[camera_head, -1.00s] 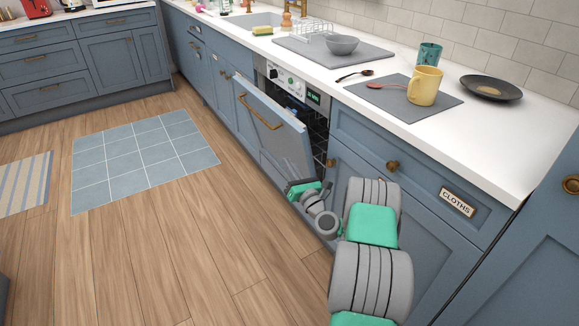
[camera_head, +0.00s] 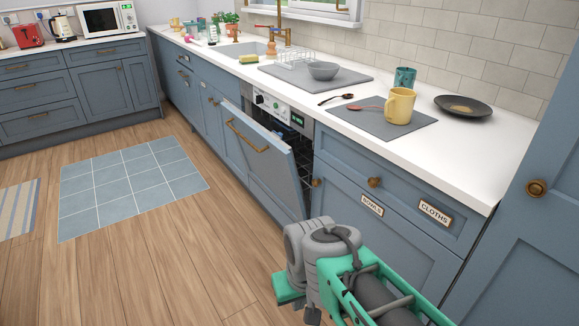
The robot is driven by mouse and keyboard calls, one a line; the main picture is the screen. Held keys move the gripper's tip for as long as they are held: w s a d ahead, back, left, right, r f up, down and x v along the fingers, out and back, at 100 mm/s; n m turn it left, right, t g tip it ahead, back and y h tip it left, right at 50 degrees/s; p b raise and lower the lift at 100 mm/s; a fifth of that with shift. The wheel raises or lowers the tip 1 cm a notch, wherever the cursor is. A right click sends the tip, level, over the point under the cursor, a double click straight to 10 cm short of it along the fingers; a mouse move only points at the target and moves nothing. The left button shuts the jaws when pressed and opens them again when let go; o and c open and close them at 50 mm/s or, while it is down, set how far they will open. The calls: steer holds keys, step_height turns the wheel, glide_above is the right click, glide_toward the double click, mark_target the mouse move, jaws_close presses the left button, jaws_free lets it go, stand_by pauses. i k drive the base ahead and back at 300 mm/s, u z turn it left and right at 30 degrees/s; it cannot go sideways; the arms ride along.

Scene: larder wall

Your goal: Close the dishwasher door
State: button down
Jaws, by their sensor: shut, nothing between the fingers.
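The dishwasher door (camera_head: 262,160) is a blue panel with a brass bar handle (camera_head: 247,136). It stands partly open, tilted out from the top, with a gap between its upper edge and the dishwasher's control panel (camera_head: 277,109). Part of the dark inside and a rack (camera_head: 301,148) show through the gap. My grey and green arm fills the bottom right, in front of the drawers and just below the door's lower right corner. I cannot make out my gripper's fingers; no contact with the door shows.
The white counter (camera_head: 345,128) above holds a grey mat (camera_head: 375,122) with a yellow mug (camera_head: 398,106), and a black plate (camera_head: 463,107). Blue drawers (camera_head: 340,185) stand right of the dishwasher. The wooden floor (camera_head: 190,250) before the door is clear, with a tiled blue mat (camera_head: 130,188) further left.

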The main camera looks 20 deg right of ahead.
mark_target(267, 158)
steer(key=u, duration=0.3)
steer(key=i, duration=0.95)
steer(key=u, duration=1.25)
